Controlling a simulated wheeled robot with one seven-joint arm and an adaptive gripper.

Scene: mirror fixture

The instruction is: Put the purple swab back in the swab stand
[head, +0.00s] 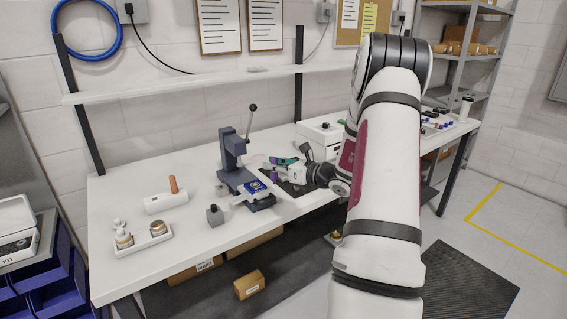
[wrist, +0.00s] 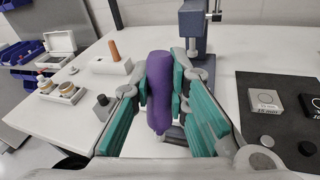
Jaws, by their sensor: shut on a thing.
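The purple swab (wrist: 159,90) is a thick purple piece, upright in the wrist view, between the teal-padded fingers of my gripper (wrist: 163,78). My gripper is shut on its sides; its lower end is partly hidden by the fingers. In the head view my gripper (head: 277,168) is beside the press, over the right part of the bench, and only a sliver of purple shows. A white block (head: 155,205) with an orange-handled piece standing in it looks like the swab stand. It stands left of my gripper, apart from it, and also shows in the wrist view (wrist: 105,79).
A blue-grey lever press (head: 231,160) stands between my gripper and the white block. A grey block with a black knob (head: 214,216) and a white tray with jars (head: 146,246) are near the front edge. A dark mat (wrist: 285,85) lies right of my gripper.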

